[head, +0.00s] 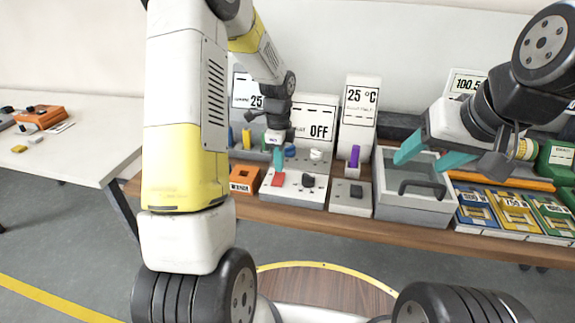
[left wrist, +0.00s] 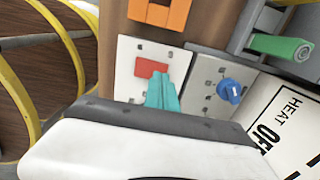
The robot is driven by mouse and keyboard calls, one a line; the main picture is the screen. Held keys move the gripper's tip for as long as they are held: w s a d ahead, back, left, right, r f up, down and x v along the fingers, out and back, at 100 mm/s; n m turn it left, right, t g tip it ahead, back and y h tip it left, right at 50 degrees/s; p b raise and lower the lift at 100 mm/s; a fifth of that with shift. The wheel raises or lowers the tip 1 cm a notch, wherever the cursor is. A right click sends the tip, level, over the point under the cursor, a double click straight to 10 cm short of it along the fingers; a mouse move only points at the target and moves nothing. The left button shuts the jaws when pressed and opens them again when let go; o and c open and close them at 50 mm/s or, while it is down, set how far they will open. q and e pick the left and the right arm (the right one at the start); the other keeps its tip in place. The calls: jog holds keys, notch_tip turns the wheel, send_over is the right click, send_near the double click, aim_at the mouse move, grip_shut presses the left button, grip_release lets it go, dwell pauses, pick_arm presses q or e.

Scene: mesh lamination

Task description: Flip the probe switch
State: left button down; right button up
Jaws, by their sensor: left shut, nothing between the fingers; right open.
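A black switch (head: 356,191) sits on a small grey box under the 25 °C display (head: 362,97); a purple piece (head: 354,156) stands behind it. Another black switch (head: 308,180) and a red switch (head: 278,180) are on the white panel. No readable label shows which is the probe switch. My left gripper (head: 278,158) is shut and empty, above the white panel. In the left wrist view its teal fingertips (left wrist: 162,94) are close beside the red switch (left wrist: 152,68); contact is unclear.
A blue knob (left wrist: 229,90) is near the HEAT OFF display (left wrist: 275,120). An orange WORN block (head: 244,180) stands left of the panel. The grey box (head: 415,205) with a dark handle and several coloured packs (head: 513,212) fill the right.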

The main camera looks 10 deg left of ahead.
aim_at(279, 175)
pick_arm(q)
jog(key=shift+f, duration=0.95)
dwell(0.7)
jog(key=shift+r, duration=3.55)
jog(key=s+r+n+t, duration=0.3)
jog(key=s+r+n, duration=0.6)
jog(key=r, duration=0.4)
jog(key=s+d+r+n+t+h, duration=0.2)
jog(key=s+n, duration=0.6)
jog(key=s, duration=0.7)
jog(key=shift+r+n+t, duration=0.4)
jog(key=shift+r+t, duration=0.2)
jog(key=shift+r, duration=0.6)
